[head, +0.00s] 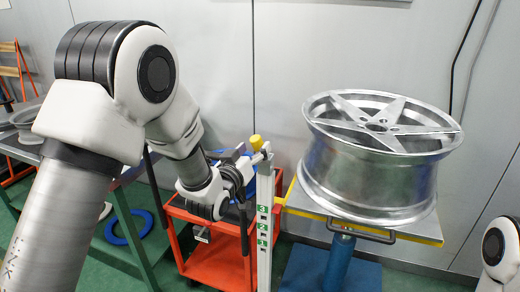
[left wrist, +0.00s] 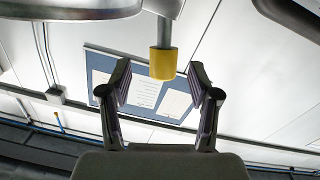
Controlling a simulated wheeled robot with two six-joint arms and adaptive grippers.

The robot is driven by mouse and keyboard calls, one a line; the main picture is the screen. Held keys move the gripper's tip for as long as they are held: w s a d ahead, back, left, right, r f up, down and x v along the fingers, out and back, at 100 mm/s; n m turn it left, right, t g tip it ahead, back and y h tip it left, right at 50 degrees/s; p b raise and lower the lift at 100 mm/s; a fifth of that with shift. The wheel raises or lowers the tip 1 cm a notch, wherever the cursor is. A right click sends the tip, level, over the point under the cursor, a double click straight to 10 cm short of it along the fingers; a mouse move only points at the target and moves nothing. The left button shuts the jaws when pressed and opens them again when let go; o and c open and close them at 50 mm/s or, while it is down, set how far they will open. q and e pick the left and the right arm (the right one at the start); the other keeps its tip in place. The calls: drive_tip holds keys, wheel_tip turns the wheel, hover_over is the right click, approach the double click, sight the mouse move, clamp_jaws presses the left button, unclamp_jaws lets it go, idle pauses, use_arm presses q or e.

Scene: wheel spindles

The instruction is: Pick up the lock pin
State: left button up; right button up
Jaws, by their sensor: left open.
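The lock pin (head: 256,142) has a yellow knob and sits at the top of a pale upright post (head: 264,225) marked with numbers. In the left wrist view, the yellow knob of the lock pin (left wrist: 163,62) is on a grey shaft, between the lines of the two fingers and slightly above their tips in the picture. My left gripper (left wrist: 158,83) is open, with nothing between its fingers. In the head view, my left gripper (head: 247,162) is close beside the post top, just below the knob. Contact cannot be told. My right gripper is out of view.
A silver five-spoke wheel (head: 375,175) rests on a stand with a yellow-edged plate (head: 420,236), right of the post. A red cart (head: 215,262) stands below my left gripper. A green-legged table (head: 130,215) is at left. A grey wall stands behind.

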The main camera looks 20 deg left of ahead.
sight(255, 146)
use_arm(q)
drive_tip(key=w, duration=0.4)
drive_tip(key=shift+p, duration=0.35)
drive_tip(key=shift+w+f, duration=0.1)
drive_tip(key=shift+f, duration=0.05)
clamp_jaws()
